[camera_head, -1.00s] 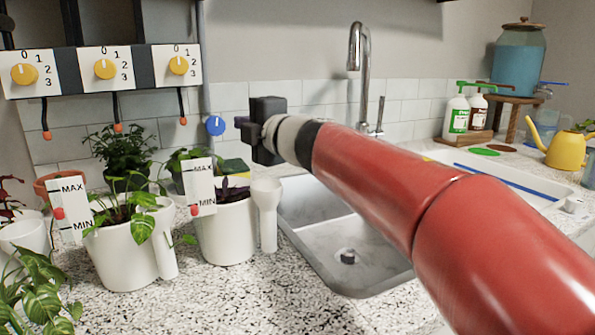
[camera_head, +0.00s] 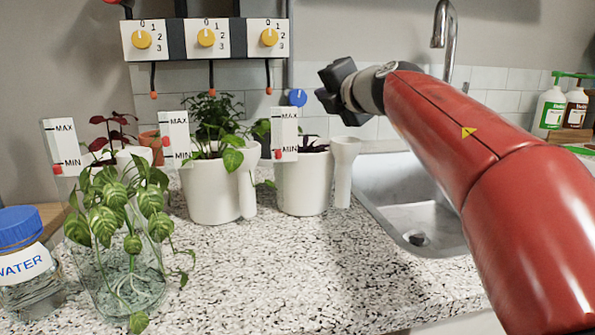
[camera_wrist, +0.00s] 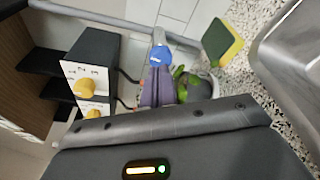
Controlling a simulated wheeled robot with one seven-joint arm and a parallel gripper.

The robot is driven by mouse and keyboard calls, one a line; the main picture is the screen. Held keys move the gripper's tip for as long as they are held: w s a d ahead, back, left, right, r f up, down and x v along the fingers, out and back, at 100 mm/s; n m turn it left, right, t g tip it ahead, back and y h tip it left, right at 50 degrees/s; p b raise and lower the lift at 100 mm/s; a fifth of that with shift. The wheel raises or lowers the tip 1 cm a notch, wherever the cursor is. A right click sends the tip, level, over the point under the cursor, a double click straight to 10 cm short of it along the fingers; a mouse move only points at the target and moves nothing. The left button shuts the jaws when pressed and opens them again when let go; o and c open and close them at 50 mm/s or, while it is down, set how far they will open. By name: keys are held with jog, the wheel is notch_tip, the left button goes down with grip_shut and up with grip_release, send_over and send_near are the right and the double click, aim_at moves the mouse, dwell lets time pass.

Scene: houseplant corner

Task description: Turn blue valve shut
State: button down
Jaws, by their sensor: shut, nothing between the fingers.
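The blue valve (camera_head: 297,97) is a small round knob with a white mark, on the grey pipe at the wall, right of the dial panel. In the wrist view the blue valve (camera_wrist: 160,54) shows just beyond my fingertips. My gripper (camera_head: 328,88) is a dark block to the right of the valve in the head view, with a small gap between them in the picture. In the wrist view the fingers of my gripper (camera_wrist: 158,75) are together and hold nothing. I cannot tell whether they touch the valve.
Yellow dials (camera_head: 207,38) sit on a panel left of the valve. White pots (camera_head: 303,185) with plants and level gauges stand below. A glass jar with a plant (camera_head: 120,270) and a water jar (camera_head: 28,265) are at left. The sink (camera_head: 400,190) is at right.

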jog(key=w+a+p, duration=0.1)
jog(key=w+p, duration=0.1)
jog(key=w, duration=0.4)
jog(key=shift+w, duration=0.4)
jog(key=shift+s+a+f+p, duration=0.1)
jog(key=shift+a+f+p, duration=0.15)
jog(key=shift+a, duration=0.2)
dwell(0.4)
jog(key=shift+a+r+p, duration=0.15)
jog(key=shift+a+p, duration=0.1)
jog(key=shift+p, duration=1.15)
jog(key=shift+d, duration=0.15)
jog(key=v, duration=0.6)
jog(key=shift+s+a, duration=0.2)
jog(key=shift+a, duration=0.05)
